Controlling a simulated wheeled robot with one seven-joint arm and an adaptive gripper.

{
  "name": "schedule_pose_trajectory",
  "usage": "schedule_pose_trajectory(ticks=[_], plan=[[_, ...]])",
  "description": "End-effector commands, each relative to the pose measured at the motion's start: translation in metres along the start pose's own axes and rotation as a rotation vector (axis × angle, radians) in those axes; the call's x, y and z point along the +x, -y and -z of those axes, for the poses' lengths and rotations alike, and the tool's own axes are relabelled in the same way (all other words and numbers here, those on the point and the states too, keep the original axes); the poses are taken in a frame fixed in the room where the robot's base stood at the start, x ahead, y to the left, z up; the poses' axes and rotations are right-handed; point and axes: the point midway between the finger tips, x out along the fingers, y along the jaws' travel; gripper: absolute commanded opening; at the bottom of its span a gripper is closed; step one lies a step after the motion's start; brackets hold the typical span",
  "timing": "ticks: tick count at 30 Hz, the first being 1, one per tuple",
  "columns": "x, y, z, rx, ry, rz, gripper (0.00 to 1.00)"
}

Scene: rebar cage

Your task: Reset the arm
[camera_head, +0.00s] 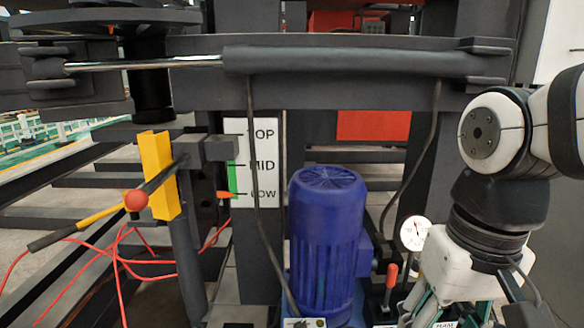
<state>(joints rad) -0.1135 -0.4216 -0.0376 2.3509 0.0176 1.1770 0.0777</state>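My arm (492,185) comes in from the right edge and bends down. Its white wrist (450,268) is at the lower right, to the right of a blue motor (327,235) and apart from it in the picture. My gripper (452,312) points down at the bottom edge. Only some of its dark and greenish linkage shows. Its fingertips are cut off or hidden, so I cannot tell whether it is open or holds anything.
A round gauge (414,232) and a red-handled lever (391,275) stand between motor and wrist. A horizontal cylinder (350,60) crosses above. A yellow bracket (153,175), a lever with a red ball (136,200) and red cables (118,262) are left. A TOP/MID/LOW scale (262,150) stands behind.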

Motion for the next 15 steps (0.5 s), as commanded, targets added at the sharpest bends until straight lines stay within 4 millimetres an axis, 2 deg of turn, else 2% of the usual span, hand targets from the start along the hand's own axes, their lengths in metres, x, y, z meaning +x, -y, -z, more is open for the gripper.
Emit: schedule_pose_trajectory(ticks=[1, 3, 6, 15], plan=[[-0.002, -0.005, -0.017, 0.003, -0.011, -0.003, 0.49], [-0.002, -0.01, -0.037, 0.003, -0.013, -0.01, 0.49], [0.0, -0.016, -0.061, 0.004, -0.016, -0.019, 0.49], [0.012, -0.026, -0.115, 0.009, -0.024, -0.043, 0.49]])
